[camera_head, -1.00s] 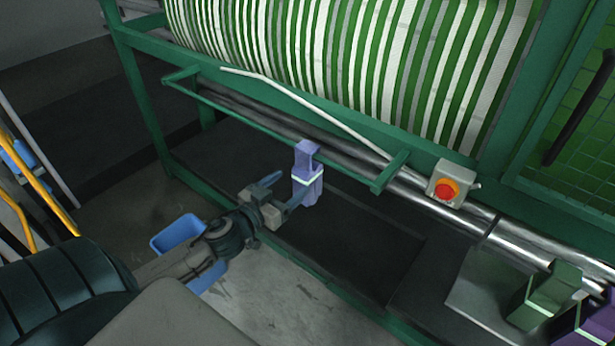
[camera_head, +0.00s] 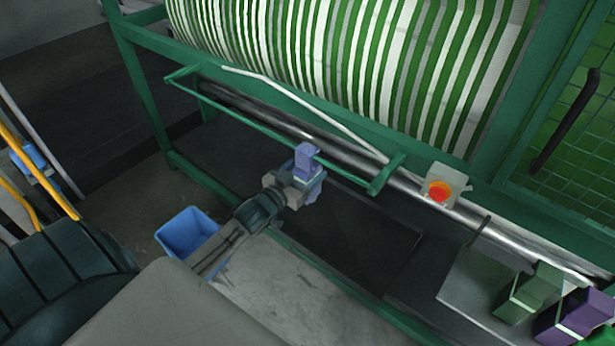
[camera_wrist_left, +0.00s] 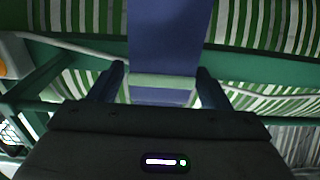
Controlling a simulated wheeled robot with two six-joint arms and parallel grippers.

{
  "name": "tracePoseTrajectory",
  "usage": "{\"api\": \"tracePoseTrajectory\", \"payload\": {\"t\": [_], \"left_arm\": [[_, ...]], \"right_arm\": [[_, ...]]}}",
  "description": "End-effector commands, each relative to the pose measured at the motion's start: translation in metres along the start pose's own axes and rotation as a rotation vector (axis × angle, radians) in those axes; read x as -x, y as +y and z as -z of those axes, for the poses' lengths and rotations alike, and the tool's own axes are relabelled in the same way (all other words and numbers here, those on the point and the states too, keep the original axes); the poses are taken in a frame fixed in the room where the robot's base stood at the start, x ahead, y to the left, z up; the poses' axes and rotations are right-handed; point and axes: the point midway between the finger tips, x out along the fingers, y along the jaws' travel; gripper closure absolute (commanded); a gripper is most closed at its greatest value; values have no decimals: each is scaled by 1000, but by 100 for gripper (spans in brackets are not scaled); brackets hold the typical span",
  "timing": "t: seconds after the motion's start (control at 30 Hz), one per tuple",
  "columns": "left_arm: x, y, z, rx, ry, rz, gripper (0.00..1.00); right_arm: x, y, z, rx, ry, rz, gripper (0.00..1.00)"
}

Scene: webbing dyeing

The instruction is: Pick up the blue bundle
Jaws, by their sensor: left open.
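The blue bundle (camera_head: 306,158), a blue-violet block with a pale band, stands upright by the green frame of the machine. In the left wrist view the bundle (camera_wrist_left: 168,40) rises through the middle of the picture, its pale band level with the fingers. My left gripper (camera_head: 308,184) is open around its lower part. In the wrist view the left gripper (camera_wrist_left: 161,78) has one finger on each side of the bundle, with a gap showing on both sides. The bundle's lower end is hidden behind the gripper. My right gripper is not in view.
A green rail (camera_head: 270,128) and a switch box with a red button (camera_head: 440,191) are close by. A blue bin (camera_head: 187,232) stands below my left arm.

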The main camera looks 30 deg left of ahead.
Motion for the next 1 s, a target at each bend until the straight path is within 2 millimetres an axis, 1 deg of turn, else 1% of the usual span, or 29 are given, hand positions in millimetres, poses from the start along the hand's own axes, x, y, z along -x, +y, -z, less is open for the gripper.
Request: {"api": "tracePoseTrajectory", "payload": {"t": [0.2, 0.3, 0.43, 0.63, 0.67, 0.7, 0.77, 0.9, 0.93, 1.0], "left_arm": [[-19, 0, -3, 3, 1, 1, 29], [-26, 0, -3, 2, 0, 1, 29], [-29, 0, -2, 0, -2, 0, 29], [-29, 0, -1, 0, -2, -1, 29], [-29, 0, -1, 0, -2, -1, 33], [-29, 0, -1, 0, -2, -1, 41], [-29, 0, -1, 0, -2, -1, 53], [-29, 0, -1, 0, -2, -1, 80], [-29, 0, -1, 0, -1, -1, 82], [-29, 1, -1, 0, -1, -1, 82]], "right_arm": [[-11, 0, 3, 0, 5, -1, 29], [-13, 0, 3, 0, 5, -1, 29], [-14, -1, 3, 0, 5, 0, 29], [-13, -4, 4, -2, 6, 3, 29], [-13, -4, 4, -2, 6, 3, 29], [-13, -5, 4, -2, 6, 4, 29], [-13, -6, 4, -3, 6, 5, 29], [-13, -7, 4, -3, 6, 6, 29], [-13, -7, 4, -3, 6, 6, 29], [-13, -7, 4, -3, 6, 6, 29]]}}
